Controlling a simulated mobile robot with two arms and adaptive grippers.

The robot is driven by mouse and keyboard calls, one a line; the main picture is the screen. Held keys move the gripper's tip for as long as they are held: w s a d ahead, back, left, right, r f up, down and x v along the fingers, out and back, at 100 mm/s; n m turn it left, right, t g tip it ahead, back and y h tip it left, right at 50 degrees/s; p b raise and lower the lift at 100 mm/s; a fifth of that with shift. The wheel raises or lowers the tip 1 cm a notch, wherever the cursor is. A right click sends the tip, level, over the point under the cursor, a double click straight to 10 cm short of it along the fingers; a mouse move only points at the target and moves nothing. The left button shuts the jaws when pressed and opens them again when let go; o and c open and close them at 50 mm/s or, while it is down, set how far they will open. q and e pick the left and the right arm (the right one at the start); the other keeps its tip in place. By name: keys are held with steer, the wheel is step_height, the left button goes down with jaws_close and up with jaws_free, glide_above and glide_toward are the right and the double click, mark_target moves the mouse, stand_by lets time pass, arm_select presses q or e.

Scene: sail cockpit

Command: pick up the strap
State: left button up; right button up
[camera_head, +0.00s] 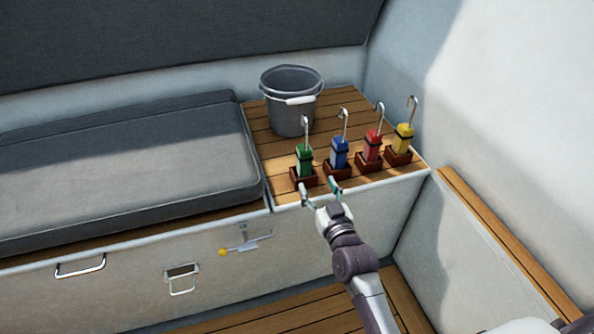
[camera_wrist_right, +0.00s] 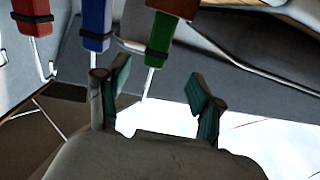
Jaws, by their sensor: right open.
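Several straps, bundled upright with a black band and a metal hook on top, stand in small brown holders on the wooden shelf (camera_head: 277,185): green (camera_head: 304,160), blue (camera_head: 339,152), red (camera_head: 372,145) and yellow (camera_head: 403,138). My right gripper (camera_head: 319,189) is open and empty at the shelf's front edge, near the green and blue straps. In the right wrist view, upside down, my open fingers (camera_wrist_right: 160,88) show with the green strap (camera_wrist_right: 160,32) above them. Its hook shows between the fingers in the picture. The blue strap (camera_wrist_right: 96,20) and red strap (camera_wrist_right: 32,14) are left of it.
A grey bucket (camera_head: 290,105) stands behind the straps. A grey cushion (camera_head: 120,160) fills the bench at left. The bench front carries a yellow-knobbed lever (camera_head: 242,246) and a metal handle (camera_head: 80,268). A white wall (camera_head: 480,110) rises at right.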

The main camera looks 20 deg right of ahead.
mark_target(307, 161)
steer(key=w+b, duration=0.1)
steer(key=w, duration=0.6)
steer(key=shift+w+a, duration=0.1)
steer(key=shift+w+r+b, duration=0.1)
steer(key=shift+w+b, duration=0.75)
steer(key=shift+w, duration=1.55)
arm_select(q)
steer(key=v, duration=0.4)
steer(key=shift+s+r, duration=0.15)
arm_select(e)
steer(key=shift+r, duration=0.1)
jaws_close()
